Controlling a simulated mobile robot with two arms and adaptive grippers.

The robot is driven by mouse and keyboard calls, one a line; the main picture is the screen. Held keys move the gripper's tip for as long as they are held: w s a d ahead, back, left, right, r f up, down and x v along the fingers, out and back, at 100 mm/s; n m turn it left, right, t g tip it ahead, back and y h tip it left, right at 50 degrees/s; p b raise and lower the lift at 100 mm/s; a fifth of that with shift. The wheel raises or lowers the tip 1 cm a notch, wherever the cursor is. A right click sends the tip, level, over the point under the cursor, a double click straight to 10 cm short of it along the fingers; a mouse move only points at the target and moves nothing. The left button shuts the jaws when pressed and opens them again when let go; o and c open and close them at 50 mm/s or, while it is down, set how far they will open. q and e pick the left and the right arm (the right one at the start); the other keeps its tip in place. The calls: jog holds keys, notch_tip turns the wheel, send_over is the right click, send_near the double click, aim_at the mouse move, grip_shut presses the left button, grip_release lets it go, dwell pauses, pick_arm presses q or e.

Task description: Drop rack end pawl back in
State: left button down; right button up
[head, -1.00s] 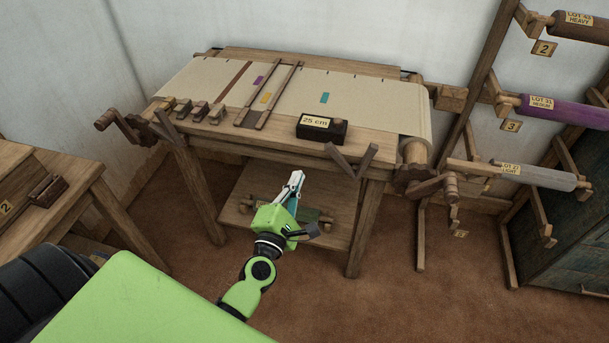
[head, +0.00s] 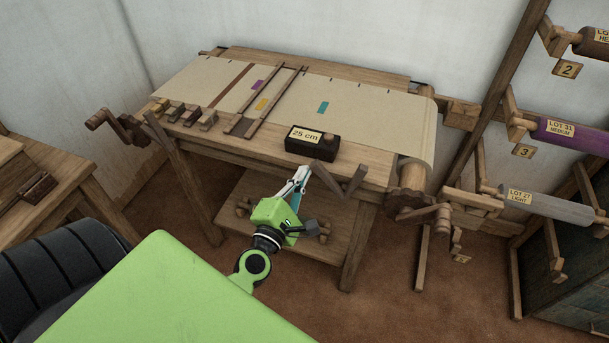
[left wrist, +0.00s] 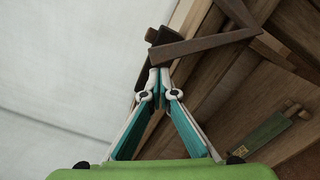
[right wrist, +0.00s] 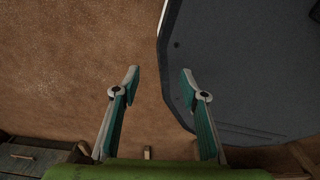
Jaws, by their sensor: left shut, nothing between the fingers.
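My left gripper (head: 302,172) is shut and empty at the loom's front edge. Its tips are close to a V-shaped wooden piece (head: 345,186) at the front right of the loom (head: 375,165). In the left wrist view the shut tips (left wrist: 158,75) appear just below the V-shaped piece (left wrist: 195,47); I cannot tell whether they touch. A toothed-looking wheel (head: 408,204) sits at the right end of the cloth beam. I cannot tell which wooden part is the pawl. My right gripper (right wrist: 165,80) is open and empty, seen only in the right wrist view.
A black "25 cm" block (head: 312,143) stands on the loom top near the front. A wooden crank (head: 432,214) sticks out at the right. A rack with labelled rolls (head: 550,205) is further right. A lower shelf (head: 325,247) lies under the loom. A side table (head: 55,190) is at left.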

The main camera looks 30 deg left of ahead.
aim_at(318, 168)
pick_arm(q)
jog(key=d+r+m+p, duration=0.2)
jog(key=p, duration=0.1)
jog(key=w+d+r+m+p, duration=0.1)
jog(key=d+r+m+p, duration=0.1)
jog(key=p, duration=0.2)
jog(key=shift+r, duration=0.1)
jog(key=w+d+m+p, duration=0.1)
jog(key=d+m+p, duration=0.5)
jog(key=m, duration=0.1)
jog(key=shift+w+d+r+p, duration=0.25)
jog(key=shift+d+r+p, duration=0.05)
jog(key=shift+r, duration=0.15)
pick_arm(e)
notch_tip(318, 168, up, 14)
jog(key=w, duration=0.1)
jog(key=shift+f, duration=0.2)
pick_arm(q)
jog(key=shift+f, duration=0.1)
pick_arm(e)
jog(key=shift+a, duration=0.1)
